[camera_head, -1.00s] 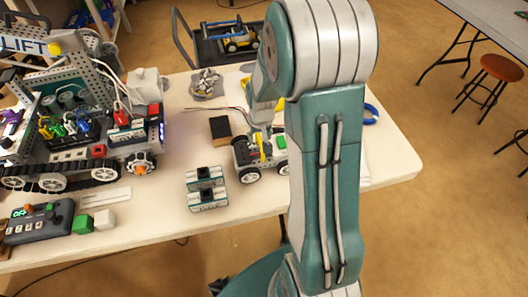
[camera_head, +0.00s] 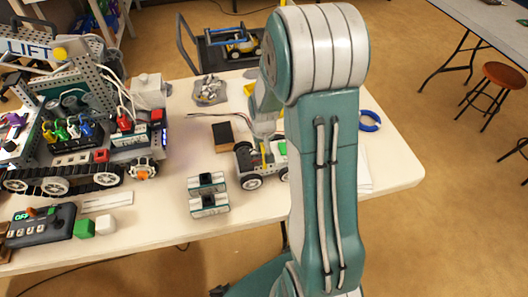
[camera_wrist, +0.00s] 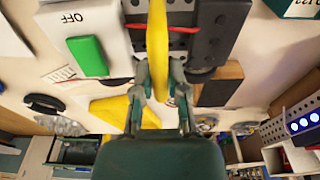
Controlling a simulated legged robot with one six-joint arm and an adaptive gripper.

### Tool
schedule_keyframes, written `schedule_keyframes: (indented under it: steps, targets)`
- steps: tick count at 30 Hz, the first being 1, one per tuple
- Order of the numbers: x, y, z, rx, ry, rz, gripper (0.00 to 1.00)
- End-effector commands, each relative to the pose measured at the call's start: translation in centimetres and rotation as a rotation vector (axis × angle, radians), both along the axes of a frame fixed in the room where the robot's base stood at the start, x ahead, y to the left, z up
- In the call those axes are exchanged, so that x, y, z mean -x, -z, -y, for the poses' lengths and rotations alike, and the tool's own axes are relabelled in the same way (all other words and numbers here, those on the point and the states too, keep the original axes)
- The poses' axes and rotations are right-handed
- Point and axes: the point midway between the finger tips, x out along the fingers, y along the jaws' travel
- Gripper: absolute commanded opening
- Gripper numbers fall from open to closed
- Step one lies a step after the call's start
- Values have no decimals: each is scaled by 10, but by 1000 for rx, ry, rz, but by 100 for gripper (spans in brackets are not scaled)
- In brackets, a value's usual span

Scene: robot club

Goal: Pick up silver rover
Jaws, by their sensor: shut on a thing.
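The silver rover (camera_head: 243,163) is a small grey vehicle with pale wheels, a green block and a yellow upright part on top. It is on the white table, partly hidden behind my arm. In the wrist view, my gripper (camera_wrist: 159,76) is shut on the rover's yellow upright part (camera_wrist: 157,40), with one finger on each side. The rover's grey and dark body (camera_wrist: 212,35) and its green block (camera_wrist: 87,56) show beyond the fingers. Whether its wheels touch the table is hard to tell.
A large tracked robot (camera_head: 75,150) stands at the left. A dark block (camera_head: 224,137) is close behind the rover, and two small modules (camera_head: 208,193) lie left of it. A blue ring (camera_head: 369,120) lies on the right. The table's front right is clear.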

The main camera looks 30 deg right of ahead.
Motion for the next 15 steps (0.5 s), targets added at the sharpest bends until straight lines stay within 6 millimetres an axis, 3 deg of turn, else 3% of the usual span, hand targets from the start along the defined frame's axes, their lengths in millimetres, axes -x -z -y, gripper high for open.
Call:
schedule_keyframes:
  steps: [8, 15]
  targets:
    - [-1, -36, 0, 2, 0, 9, 0]
    - [31, -70, 1, 2, 2, 7, 0]
